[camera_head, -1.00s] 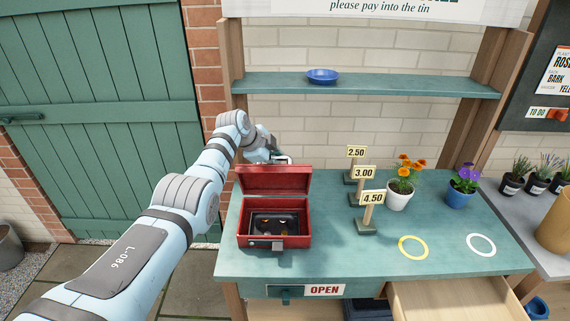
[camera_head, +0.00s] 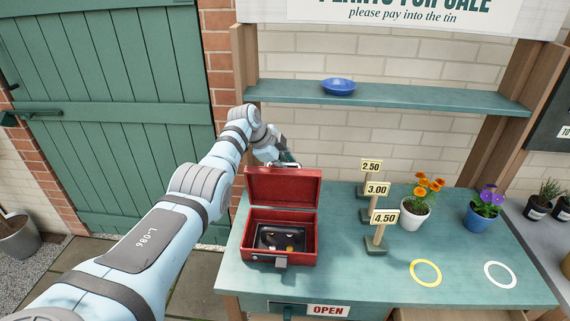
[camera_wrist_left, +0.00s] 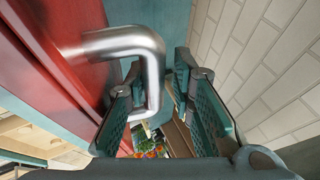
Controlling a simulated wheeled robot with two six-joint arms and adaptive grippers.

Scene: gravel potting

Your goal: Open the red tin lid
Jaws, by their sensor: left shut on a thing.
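The red tin (camera_head: 247,255) stands on the green bench with its lid (camera_head: 283,187) raised, standing up at the back edge. Inside are a dark tray (camera_head: 270,238) and a few coins (camera_head: 290,249). My left gripper (camera_head: 287,160) is behind the top of the lid. In the left wrist view, its fingers (camera_wrist_left: 160,88) are shut on the bent metal handle (camera_wrist_left: 125,42) on the lid's red outer face (camera_wrist_left: 60,50). The fingertips are partly hidden by the lid in the head view. My right gripper is not in view.
Price signs (camera_head: 376,189) stand right of the tin, with potted orange flowers (camera_head: 416,212) and purple flowers (camera_head: 484,210) beyond. A shelf (camera_head: 430,98) with a blue dish (camera_head: 339,87) runs above. A yellow ring (camera_head: 425,286) and white ring mark the bench's right part.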

